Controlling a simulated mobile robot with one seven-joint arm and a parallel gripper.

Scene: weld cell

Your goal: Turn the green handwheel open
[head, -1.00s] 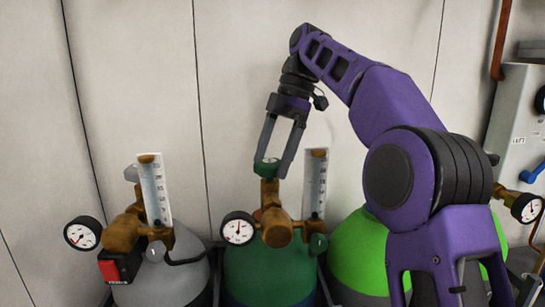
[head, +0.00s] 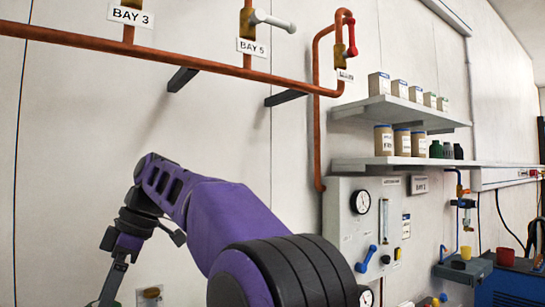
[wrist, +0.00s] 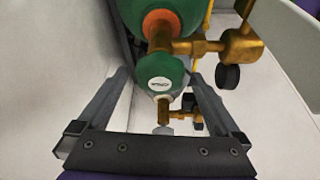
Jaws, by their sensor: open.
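The green handwheel (wrist: 172,70), with a pale round label on its cap, shows in the middle of the wrist view. It tops a brass valve (wrist: 182,46) on a green cylinder (wrist: 178,10). My gripper (wrist: 159,82) is open, with one finger on either side of the handwheel in that view. I cannot tell whether a finger touches it. In the head view my gripper (head: 112,284) is at the lower left, its fingertips cut off by the frame. The handwheel is out of the head view.
A grey knob (wrist: 163,109) on another brass valve lies beyond the handwheel. In the head view, a copper pipe (head: 190,62) with valves runs along the wall. Shelves with jars (head: 385,163) and a grey panel (head: 340,215) with a gauge stand to the right.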

